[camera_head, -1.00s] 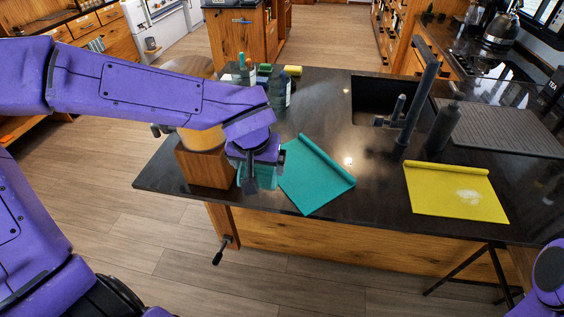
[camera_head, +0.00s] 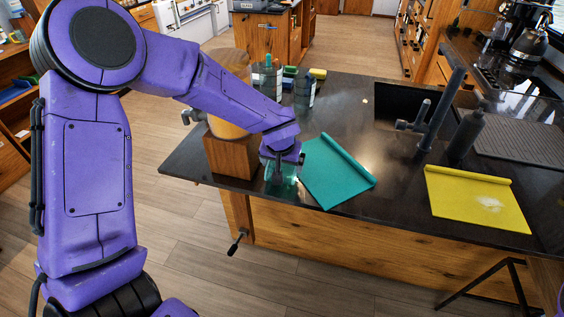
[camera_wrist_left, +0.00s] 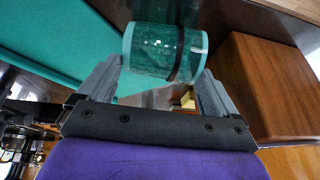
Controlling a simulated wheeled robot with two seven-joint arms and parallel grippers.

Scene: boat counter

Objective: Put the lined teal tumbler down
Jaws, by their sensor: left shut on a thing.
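The lined teal tumbler (camera_wrist_left: 160,52) is see-through teal with a dark band, and sits between the two fingers in the left wrist view. My left gripper (camera_head: 277,172) is shut on it; the tumbler (camera_head: 287,176) is partly hidden by the gripper in the head view. They are at the front left of the dark counter (camera_head: 380,192), between a wooden block (camera_head: 228,158) and a teal mat (camera_head: 334,172). Whether the tumbler's base touches the counter cannot be told. My right gripper is not in view.
A yellow mat (camera_head: 465,197) with a whitish patch lies to the right. Behind are a sink (camera_head: 398,105), a tap (camera_head: 437,115) and a dark bottle (camera_head: 466,132). Clear bottles (camera_head: 304,92) and sponges (camera_head: 317,74) stand at the back left. Bare counter lies between the mats.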

